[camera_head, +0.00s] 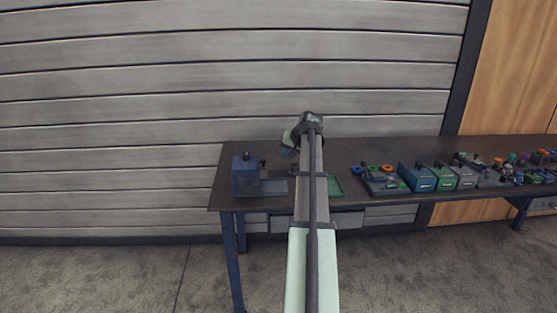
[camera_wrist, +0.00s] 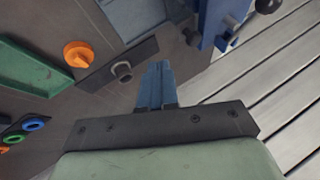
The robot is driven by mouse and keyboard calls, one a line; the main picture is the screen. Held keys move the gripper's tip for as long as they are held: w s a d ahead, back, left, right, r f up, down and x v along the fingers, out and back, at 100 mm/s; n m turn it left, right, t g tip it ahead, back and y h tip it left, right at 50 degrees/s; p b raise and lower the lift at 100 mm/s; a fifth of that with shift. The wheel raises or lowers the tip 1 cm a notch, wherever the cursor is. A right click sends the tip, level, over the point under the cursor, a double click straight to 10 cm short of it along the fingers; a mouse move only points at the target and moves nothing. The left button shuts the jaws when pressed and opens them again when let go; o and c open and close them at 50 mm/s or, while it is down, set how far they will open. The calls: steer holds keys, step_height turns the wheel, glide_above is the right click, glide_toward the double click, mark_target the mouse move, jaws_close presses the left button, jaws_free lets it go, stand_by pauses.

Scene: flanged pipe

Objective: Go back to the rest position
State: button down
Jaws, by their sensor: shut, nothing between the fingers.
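My gripper (camera_wrist: 155,84) shows in the wrist view with its blue fingers together and nothing between them. In the head view it (camera_head: 286,152) is partly visible above the dark table (camera_head: 268,150), at the end of my outstretched arm. In the wrist view a blue fixture (camera_wrist: 214,24) stands beyond the fingers, apart from them. In the head view this blue fixture (camera_head: 245,178) is on the table's left end. I cannot make out a flanged pipe for certain. My arm hides part of the table's middle.
A green tray (camera_head: 335,187) lies right of my arm. An orange part (camera_wrist: 77,54) and a dark strip with a bolt (camera_wrist: 122,71) lie near the fingers. Blue (camera_head: 417,177) and green (camera_head: 442,177) bins and several small parts fill the table's right side. A slatted wall (camera_head: 150,95) stands behind.

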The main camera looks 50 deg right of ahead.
steer(key=shift+v, duration=2.5)
steer(key=s+a+f+g+h, duration=0.1)
steer(key=s+a+f, duration=0.15)
steer(key=f, duration=0.45)
steer(key=s+a+f+g+h, duration=0.1)
steer(key=s+f+g, duration=0.1)
steer(key=s+f, duration=0.35)
steer(key=s+a+f+n+g+y, duration=0.1)
steer(key=a+f+n+g+y, duration=0.1)
steer(key=a+f, duration=1.25)
steer(key=a+f+n+g+y, duration=0.1)
steer(key=a+f+g, duration=0.1)
steer(key=a+f, duration=1.2)
steer(key=s+a+f+n+g, duration=0.3)
steer(key=s+a+f, duration=0.8)
steer(key=a, duration=0.4)
steer(key=s+a+f+n+g, duration=0.4)
steer(key=s+a+f, duration=0.8)
steer(key=a, duration=0.3)
steer(key=shift+s+a+n, duration=0.35)
steer(key=shift+s+n, duration=0.05)
steer(key=shift+s, duration=0.2)
